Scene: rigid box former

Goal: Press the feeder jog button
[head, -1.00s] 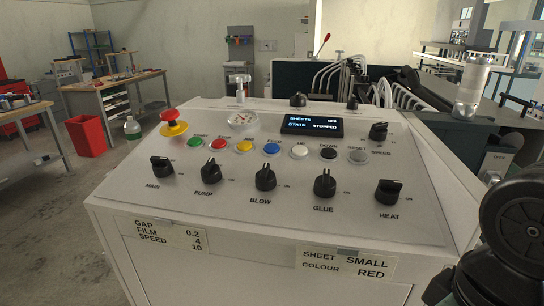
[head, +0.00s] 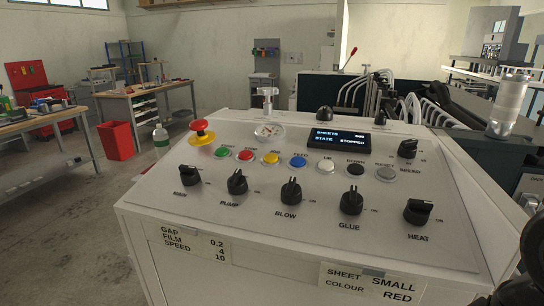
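The control panel (head: 320,215) of a white machine fills the middle of the head view. A row of round buttons crosses it: green (head: 221,153), red (head: 246,154), yellow (head: 271,158), blue (head: 298,162), white (head: 326,166), black (head: 355,168) and grey (head: 386,173). The small label over the blue button seems to read FEED; the one over the yellow button is too blurred to read surely. No button is being touched. Only a dark part of my arm shows at the lower right edge; my gripper is out of view.
A red emergency stop (head: 201,132) on a yellow base stands at the panel's left. Several black knobs, such as the glue knob (head: 351,201), rise along the front. The display (head: 340,137) reads STATE STOPPED. A clear cylinder (head: 508,105) stands at right. Open floor lies left.

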